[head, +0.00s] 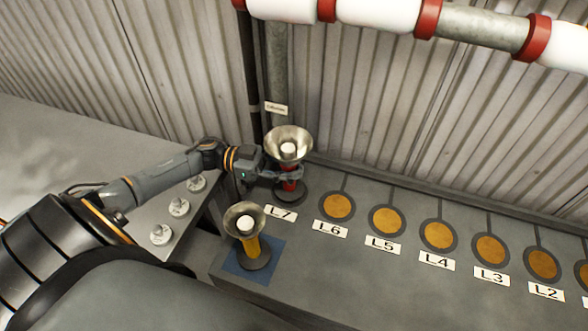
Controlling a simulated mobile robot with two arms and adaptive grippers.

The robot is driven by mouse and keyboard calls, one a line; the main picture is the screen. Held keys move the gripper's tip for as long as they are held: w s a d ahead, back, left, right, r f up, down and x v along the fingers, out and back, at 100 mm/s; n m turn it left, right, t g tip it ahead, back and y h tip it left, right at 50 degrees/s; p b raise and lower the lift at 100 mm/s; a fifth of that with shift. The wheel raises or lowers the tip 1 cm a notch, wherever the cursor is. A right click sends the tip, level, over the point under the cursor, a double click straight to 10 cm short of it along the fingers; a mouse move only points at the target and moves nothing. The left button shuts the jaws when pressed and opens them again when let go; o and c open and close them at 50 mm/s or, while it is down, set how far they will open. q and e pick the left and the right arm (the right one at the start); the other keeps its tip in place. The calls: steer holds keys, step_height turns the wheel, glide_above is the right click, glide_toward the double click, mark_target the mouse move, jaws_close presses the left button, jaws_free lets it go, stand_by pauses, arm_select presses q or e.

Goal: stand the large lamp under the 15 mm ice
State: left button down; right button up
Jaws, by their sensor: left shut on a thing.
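A lamp with a red body, a wide metal bowl and a white bulb (289,142) stands upright behind the L7 label. My left gripper (291,173) is shut around its red body, below the bowl. Its dark round base is at the shelf surface; I cannot tell whether it touches. A second lamp (251,245), with a yellow body and a somewhat smaller-looking bowl, stands on a blue mat (234,267) at the front left. White ice sleeves (375,13) cover parts of the pipe above, between red collars. A small tag (276,108) on the upright pipe is too small to read surely. My right gripper is not in view.
A grey shelf (350,285) carries a row of orange discs (387,220) behind labels L6 to L2. Several white-topped fittings (179,206) stand on the left bench (60,140). A corrugated wall rises behind. The front of the shelf is clear.

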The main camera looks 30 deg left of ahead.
arm_select(q)
steer(key=shift+s+f, duration=0.15)
steer(key=shift+f, duration=0.15)
